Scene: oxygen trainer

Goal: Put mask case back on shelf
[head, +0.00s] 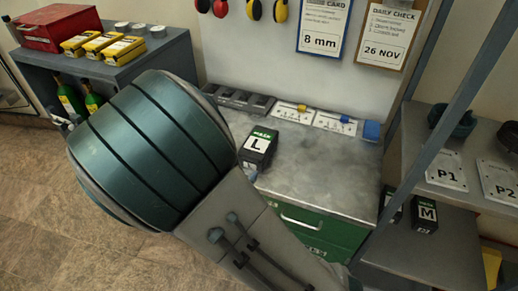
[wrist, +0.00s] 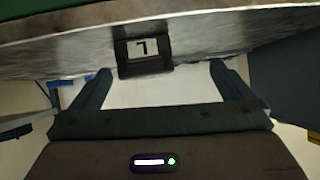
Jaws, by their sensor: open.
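The black mask case with a green-topped "L" label (head: 262,140) stands on the grey worktop (head: 318,165), near its left edge. In the wrist view the same case (wrist: 144,66) appears upside down, ahead of the gap between my fingers and apart from them. My gripper (wrist: 160,80) is open with nothing between its fingers. In the head view my arm hides most of the gripper, beside the case. A similar case labelled "M" (head: 425,217) stands on the lower shelf (head: 415,255) at the right, with another dark case (head: 391,207) partly hidden behind the post.
The shelf's slanted blue-grey post (head: 452,95) stands between worktop and shelf. The upper shelf holds plates "P1" (head: 446,171) and "P2" (head: 500,182) with masks behind. A grey divided tray (head: 240,101) and a blue block (head: 371,131) line the worktop's back. The worktop's middle is clear.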

